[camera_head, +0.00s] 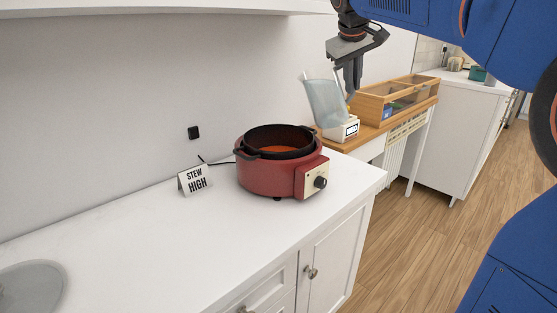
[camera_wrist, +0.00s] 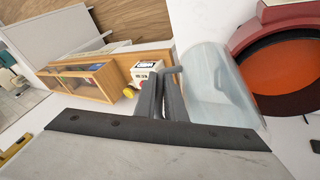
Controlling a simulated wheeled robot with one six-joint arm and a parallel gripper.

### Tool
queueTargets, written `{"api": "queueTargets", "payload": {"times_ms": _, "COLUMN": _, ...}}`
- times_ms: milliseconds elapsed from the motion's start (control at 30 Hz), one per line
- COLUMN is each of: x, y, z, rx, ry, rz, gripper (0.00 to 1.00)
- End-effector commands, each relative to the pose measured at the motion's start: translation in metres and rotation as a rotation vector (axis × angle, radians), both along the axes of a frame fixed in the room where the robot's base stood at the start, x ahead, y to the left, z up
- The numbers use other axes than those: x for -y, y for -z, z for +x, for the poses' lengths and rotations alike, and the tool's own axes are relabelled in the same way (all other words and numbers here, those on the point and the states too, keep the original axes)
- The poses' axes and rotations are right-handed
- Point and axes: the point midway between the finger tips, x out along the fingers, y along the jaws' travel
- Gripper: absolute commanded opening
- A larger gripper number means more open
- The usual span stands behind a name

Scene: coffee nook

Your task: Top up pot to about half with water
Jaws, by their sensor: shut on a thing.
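The pot (camera_head: 260,175) is a red cooker with a dark inner bowl and a control knob, standing on the white counter. Orange stew (camera_head: 278,150) shows inside it, and it also shows in the wrist view (camera_wrist: 295,72). My gripper (camera_head: 352,88) is shut on a clear pitcher (camera_head: 324,102) at its handle, up and right of the pot. The pitcher is tilted in the head view. In the wrist view the pitcher (camera_wrist: 215,88) lies beside the pot's rim, and my gripper's fingers (camera_wrist: 163,95) meet at its handle. Its water level is hard to tell.
A sign reading "STEW HIGH" (camera_head: 195,180) stands left of the pot. A small white scale-like device (camera_head: 342,130) and a wooden box (camera_head: 395,98) stand on a wooden shelf behind right. A grey round basin (camera_head: 32,288) is at front left. The counter (camera_head: 150,240) between is clear.

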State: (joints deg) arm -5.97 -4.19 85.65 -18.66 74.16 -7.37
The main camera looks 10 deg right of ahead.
Motion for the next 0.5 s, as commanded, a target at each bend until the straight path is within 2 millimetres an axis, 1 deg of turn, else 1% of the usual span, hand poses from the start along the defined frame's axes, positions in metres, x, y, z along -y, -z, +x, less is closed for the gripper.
{"api": "queueTargets", "payload": {"times_ms": 500, "x": -0.014, "y": -0.001, "z": -0.004, "rx": 0.003, "ry": -0.001, "rz": 0.000, "gripper": 0.00}}
